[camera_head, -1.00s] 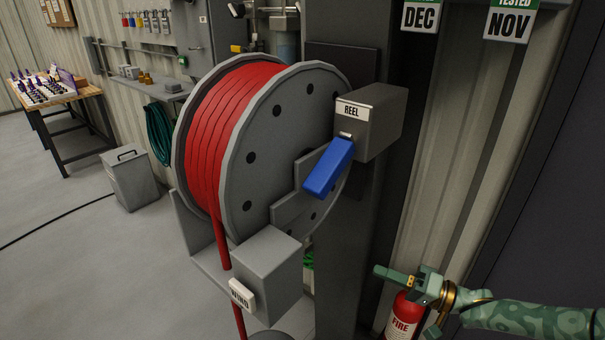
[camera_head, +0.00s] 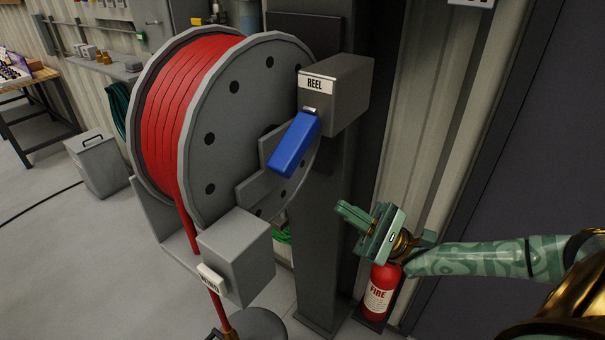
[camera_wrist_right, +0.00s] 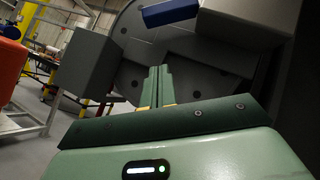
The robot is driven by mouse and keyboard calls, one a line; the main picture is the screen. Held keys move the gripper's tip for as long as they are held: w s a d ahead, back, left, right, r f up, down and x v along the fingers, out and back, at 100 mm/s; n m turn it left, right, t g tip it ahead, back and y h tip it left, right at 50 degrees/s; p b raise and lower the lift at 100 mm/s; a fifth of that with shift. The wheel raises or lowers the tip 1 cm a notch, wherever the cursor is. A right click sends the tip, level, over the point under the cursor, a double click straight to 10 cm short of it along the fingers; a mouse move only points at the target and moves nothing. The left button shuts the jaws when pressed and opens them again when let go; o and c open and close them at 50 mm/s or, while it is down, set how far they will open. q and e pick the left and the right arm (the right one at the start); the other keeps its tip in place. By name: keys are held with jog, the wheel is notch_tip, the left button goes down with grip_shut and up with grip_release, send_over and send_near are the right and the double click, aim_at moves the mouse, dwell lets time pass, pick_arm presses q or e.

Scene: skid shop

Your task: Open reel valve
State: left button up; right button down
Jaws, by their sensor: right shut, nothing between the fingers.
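The reel valve is a grey box (camera_head: 345,92) with a "REEL" label, mounted on the dark post. Its blue lever handle (camera_head: 295,145) slants down and to the left from the box. In the right wrist view the blue handle (camera_wrist_right: 170,12) shows at the top, beside the box (camera_wrist_right: 245,20). My right gripper (camera_head: 342,208) is shut and empty, below and to the right of the handle and apart from it. Its closed fingers (camera_wrist_right: 157,85) point toward the reel in the wrist view. My left gripper is not in view.
The reel (camera_head: 235,125) with red hose stands left of the valve. The dark post (camera_head: 325,230) is close to my right gripper. A fire extinguisher (camera_head: 379,290) stands below my right wrist.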

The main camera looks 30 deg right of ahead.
aim_at(296, 140)
jog(key=s+r+p+x, duration=0.1)
jog(key=s+p+x, duration=0.1)
jog(key=x, duration=1)
jog(key=shift+r+p, duration=0.4)
jog(key=shift+p, duration=0.45)
jog(key=shift+s+a, duration=0.15)
